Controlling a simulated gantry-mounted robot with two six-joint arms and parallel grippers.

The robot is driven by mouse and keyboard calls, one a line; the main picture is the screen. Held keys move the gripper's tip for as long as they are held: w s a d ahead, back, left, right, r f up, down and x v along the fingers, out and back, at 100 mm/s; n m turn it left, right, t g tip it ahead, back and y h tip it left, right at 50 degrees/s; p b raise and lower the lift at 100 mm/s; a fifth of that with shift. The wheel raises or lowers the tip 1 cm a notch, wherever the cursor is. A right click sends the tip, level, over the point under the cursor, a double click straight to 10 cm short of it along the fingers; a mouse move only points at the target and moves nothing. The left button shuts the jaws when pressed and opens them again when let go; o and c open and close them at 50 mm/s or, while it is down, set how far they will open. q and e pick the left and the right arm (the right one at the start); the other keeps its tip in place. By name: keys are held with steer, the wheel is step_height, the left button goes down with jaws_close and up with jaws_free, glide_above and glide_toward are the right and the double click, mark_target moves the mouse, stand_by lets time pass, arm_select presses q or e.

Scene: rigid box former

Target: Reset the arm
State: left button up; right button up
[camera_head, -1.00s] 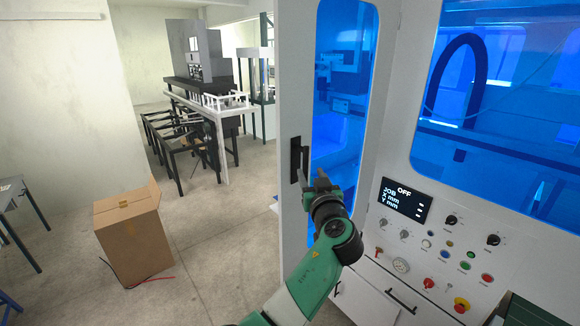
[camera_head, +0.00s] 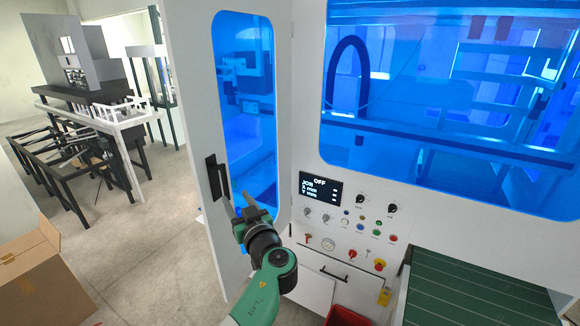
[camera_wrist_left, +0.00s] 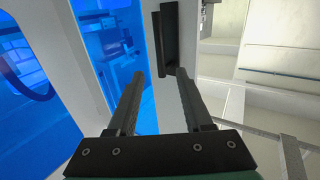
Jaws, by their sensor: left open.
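My left gripper (camera_head: 240,208) is in front of the white machine's narrow door (camera_head: 188,110), near its black handle (camera_head: 217,178). In the left wrist view the two fingers of my left gripper (camera_wrist_left: 158,92) are apart with nothing between them. The black door handle (camera_wrist_left: 167,38) shows beyond the fingertips there, and appears clear of them. The green left arm comes up from the bottom of the head view. My right gripper does not show in either view.
The control panel (camera_head: 343,215) with a screen reading OFF, knobs and buttons is right of my left gripper. A dark green slatted conveyor (camera_head: 465,290) is at lower right. A cardboard box (camera_head: 38,285) stands on the floor at lower left. Open floor (camera_head: 150,250) lies between.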

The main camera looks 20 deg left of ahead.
arm_select(q)
steer(key=s+r+n+t+h, duration=0.2)
steer(key=s+r+t, duration=0.15)
steer(key=r, duration=0.35)
steer(key=s+r+n+t+h, duration=0.15)
steer(key=s+r, duration=0.25)
steer(key=r, duration=0.4)
steer(key=s+d+r+m+t+h, duration=0.5)
steer(key=s+r+m, duration=0.1)
steer(key=s, duration=0.4)
steer(key=s+d+r+m+t+h, duration=0.4)
steer(key=s+d+r+m+h, duration=0.1)
steer(key=s+r, duration=0.4)
steer(key=shift+s+r+m+t+h, duration=0.35)
steer(key=shift+s+m+h, duration=0.4)
steer(key=shift+s+m, duration=0.4)
steer(key=shift+w, duration=0.15)
